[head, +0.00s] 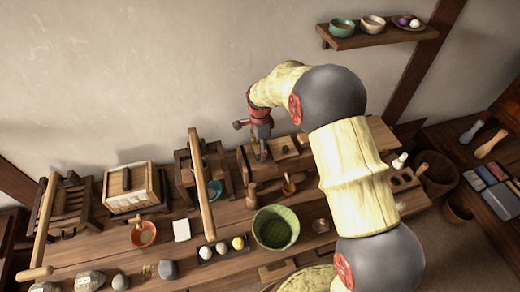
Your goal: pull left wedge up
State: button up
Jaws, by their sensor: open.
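My gripper (261,150) points down over the left part of a low wooden frame (308,160) at the back of the bench. It is small in the head view, and its fingertips are hard to make out. It is open. Within the frame, to the right of the gripper, lies a pale wooden plate with a dark knob (285,149). I cannot clearly pick out the left wedge; the gripper covers that end of the frame. Whether the fingers touch anything there cannot be told.
A wooden stand with a long slanted bar (202,185) rises left of the frame. In front are a wooden mallet-like piece (252,195), a small cup (289,187) and a green bowl (258,230). A shelf with bowls (380,35) hangs upper right. My arm hides the bench's right middle.

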grip_shut()
dwell(0.8)
